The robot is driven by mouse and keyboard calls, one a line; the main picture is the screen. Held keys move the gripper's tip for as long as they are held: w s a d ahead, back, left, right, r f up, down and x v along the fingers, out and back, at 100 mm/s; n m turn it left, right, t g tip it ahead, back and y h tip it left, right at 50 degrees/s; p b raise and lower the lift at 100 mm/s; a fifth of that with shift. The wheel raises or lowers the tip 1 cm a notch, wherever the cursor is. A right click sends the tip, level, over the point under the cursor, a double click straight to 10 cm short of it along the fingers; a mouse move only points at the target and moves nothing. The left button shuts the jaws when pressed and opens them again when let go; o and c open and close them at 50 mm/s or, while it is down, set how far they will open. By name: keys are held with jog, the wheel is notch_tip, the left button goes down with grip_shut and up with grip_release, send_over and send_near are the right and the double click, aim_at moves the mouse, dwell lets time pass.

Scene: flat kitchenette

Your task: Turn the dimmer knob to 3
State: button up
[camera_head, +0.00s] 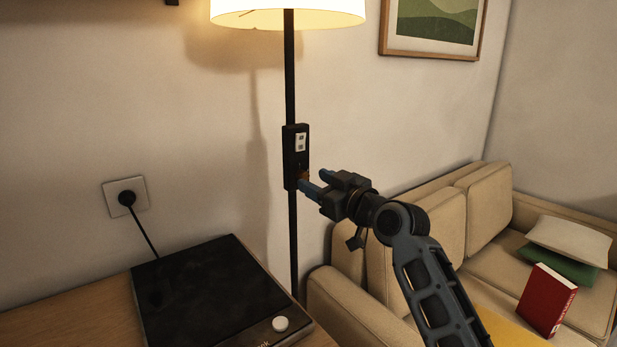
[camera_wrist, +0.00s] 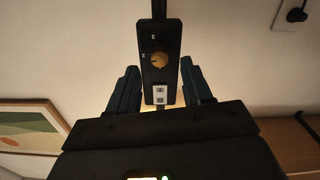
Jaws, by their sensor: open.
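The dimmer is a black box (camera_head: 290,140) on the pole of a floor lamp, with a white rocker switch (camera_head: 300,141) on its upper part. Its brass-coloured round knob (camera_wrist: 159,59) shows clearly in the wrist view, with small white marks beside it that are too small to read. In the head view the knob is mostly hidden by my fingers. My gripper (camera_head: 311,190) is open and empty in front of the box's lower part. In the wrist view, its two fingers (camera_wrist: 159,88) stand either side of the box, apart from the knob.
The lamp shade (camera_head: 288,12) is lit above. A black hob (camera_head: 205,290) with a white knob (camera_head: 280,324) sits on a wooden counter (camera_head: 60,315) at lower left. A plugged wall socket (camera_head: 126,197) is behind it. A beige sofa (camera_head: 350,297) with a red book (camera_head: 547,300) is at right.

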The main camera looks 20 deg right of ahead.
aim_at(306, 176)
jog(key=shift+x, duration=1.5)
grip_shut()
